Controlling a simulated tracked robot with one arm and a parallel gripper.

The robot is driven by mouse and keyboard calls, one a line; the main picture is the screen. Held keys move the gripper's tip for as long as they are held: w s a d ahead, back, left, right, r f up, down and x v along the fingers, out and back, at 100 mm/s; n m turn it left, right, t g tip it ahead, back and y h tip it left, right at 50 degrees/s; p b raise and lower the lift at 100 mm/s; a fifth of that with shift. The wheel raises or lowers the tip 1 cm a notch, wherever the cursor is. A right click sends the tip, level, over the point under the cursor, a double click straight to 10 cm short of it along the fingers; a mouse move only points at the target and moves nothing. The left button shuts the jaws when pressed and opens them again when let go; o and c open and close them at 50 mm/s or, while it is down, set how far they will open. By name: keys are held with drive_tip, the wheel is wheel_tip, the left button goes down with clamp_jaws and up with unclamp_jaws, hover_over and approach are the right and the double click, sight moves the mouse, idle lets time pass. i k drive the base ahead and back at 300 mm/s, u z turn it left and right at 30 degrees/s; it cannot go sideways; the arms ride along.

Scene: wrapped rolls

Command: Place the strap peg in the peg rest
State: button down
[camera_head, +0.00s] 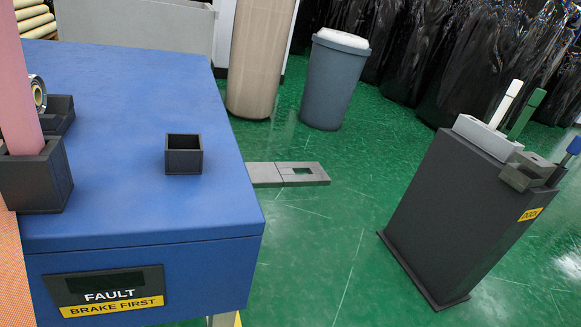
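No thing is marked as the strap peg or the peg rest, so I cannot tell for certain which they are. A long pink bar (18,90) stands in a dark square holder (38,180) at the left of the blue table; its top is cut off by the frame. A small dark open box (184,156) sits on the blue tabletop and looks empty. At the right, a white handle (505,103), a green handle (526,113) and a blue-tipped handle (573,147) stick up at a black stand. My gripper does not show.
The blue table (130,100) bears a "FAULT BRAKE FIRST" sign (108,291). The black stand (440,215) has a grey slotted block (525,170) on top. A grey bin (335,80) and a tan roll (261,55) stand behind. Green floor (330,240) lies open between table and stand.

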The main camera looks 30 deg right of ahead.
sight(183, 162)
drive_tip(key=z, duration=0.45)
drive_tip(key=i, duration=1)
drive_tip(key=u, duration=0.35)
